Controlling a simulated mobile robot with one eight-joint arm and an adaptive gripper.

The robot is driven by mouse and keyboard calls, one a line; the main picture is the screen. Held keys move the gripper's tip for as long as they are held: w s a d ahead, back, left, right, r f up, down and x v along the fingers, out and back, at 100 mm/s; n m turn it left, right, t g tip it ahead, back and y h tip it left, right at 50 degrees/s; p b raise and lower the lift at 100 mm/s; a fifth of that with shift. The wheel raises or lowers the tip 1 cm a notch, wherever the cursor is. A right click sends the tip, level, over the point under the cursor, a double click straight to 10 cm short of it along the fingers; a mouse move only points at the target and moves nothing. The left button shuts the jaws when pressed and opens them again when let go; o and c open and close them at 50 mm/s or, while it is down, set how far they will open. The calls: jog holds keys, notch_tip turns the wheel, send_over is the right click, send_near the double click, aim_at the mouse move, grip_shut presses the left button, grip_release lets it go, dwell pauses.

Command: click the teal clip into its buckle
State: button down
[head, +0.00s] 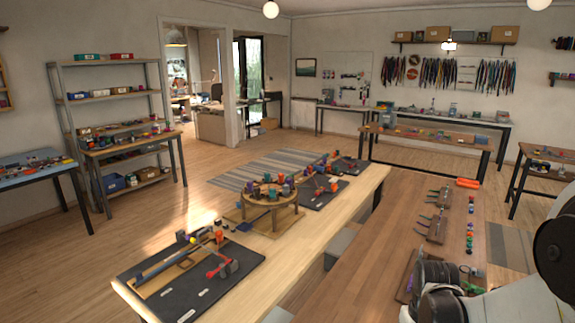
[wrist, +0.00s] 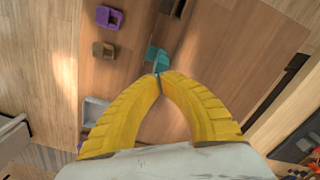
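In the wrist view, my gripper (wrist: 158,74) has two yellow ribbed fingers with their tips together. A small teal clip (wrist: 156,55) shows right at the fingertips, and the tips look shut on its near end. A purple buckle (wrist: 108,17) and a brown buckle (wrist: 104,49) stand on the wood up and left of the fingers. I cannot make out a teal buckle; the fingers hide part of the board. In the head view my gripper is not clearly visible, and my arm fills the lower right corner.
In the head view, a brown bench (head: 345,265) bears small boards with colored clips and a row of colored pieces (head: 470,215). An orange tray (head: 467,183) lies at its far end. A lighter table (head: 285,250) with a round stand (head: 270,192) is to the left.

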jog(key=shift+f+b, duration=2.4)
jog(key=shift+f, duration=0.25)
jog(key=shift+r, duration=0.1)
jog(key=shift+r+p, duration=3)
jog(key=shift+r, duration=1.05)
jog(key=shift+s+a+r+b, duration=0.1)
jog(key=shift+a+r+b, duration=0.1)
jog(key=shift+r+b, duration=0.1)
jog(key=s+a+r+t+b, duration=0.6)
jog(key=s+a+t+b, duration=0.1)
jog(key=s+a, duration=0.2)
jog(key=shift+s+r+n, duration=0.35)
jog(key=shift+s+n, duration=0.05)
jog(key=shift+s, duration=0.05)
